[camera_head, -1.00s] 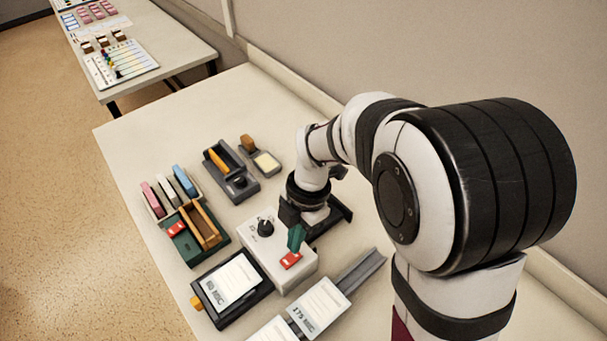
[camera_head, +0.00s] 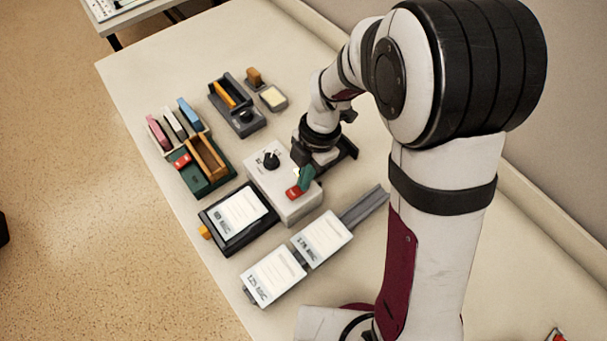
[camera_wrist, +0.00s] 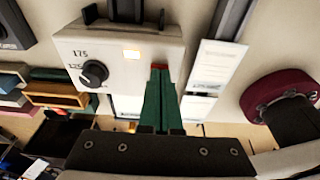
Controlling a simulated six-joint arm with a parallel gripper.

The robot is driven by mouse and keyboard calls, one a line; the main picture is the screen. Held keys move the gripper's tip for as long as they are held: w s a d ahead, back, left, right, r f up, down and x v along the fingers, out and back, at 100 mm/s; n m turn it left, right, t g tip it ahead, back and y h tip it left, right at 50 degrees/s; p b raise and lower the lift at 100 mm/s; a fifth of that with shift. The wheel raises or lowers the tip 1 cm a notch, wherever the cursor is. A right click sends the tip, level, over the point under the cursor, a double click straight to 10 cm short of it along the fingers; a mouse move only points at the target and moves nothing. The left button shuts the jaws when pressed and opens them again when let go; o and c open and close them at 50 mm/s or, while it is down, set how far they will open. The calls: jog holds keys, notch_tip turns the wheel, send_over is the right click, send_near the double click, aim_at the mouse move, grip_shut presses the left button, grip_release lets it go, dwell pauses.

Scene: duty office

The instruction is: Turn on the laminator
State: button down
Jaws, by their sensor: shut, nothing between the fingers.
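The laminator is a pale grey box (camera_head: 290,205) in the middle of the table, and it fills the upper left of the wrist view (camera_wrist: 175,50). It has a black dial (camera_head: 271,159), marked 175 and 125 beside it in the wrist view (camera_wrist: 94,73). A red switch (camera_head: 293,194) sits on its top near the front. A small lamp (camera_wrist: 132,54) on the panel looks bright amber-white. My gripper (camera_head: 304,181) has green fingers, shut and empty, with tips at the red switch. In the wrist view the fingertips (camera_wrist: 160,72) hide most of the switch; contact is unclear.
A black tray with a white card (camera_head: 240,215) lies left of the laminator, and two cards on a rail (camera_head: 300,262) lie in front. A green organizer (camera_head: 195,180), a dark holder (camera_head: 237,110) and a small pad box (camera_head: 273,98) stand behind. The table's left strip is clear.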

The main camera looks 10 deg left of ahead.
jog(key=shift+s+a+r, duration=0.3)
jog(key=shift+s+a, duration=0.2)
jog(key=shift+a, duration=0.05)
jog(key=shift+r, duration=0.1)
jog(key=r, duration=0.4)
jog(key=shift+w+d+r, duration=0.2)
jog(key=shift+w+d, duration=0.15)
jog(key=w+d+r, duration=0.3)
jog(key=r, duration=0.5)
jog(key=shift+w+d, duration=0.25)
jog(key=shift+d, duration=0.05)
jog(key=shift+f, duration=0.1)
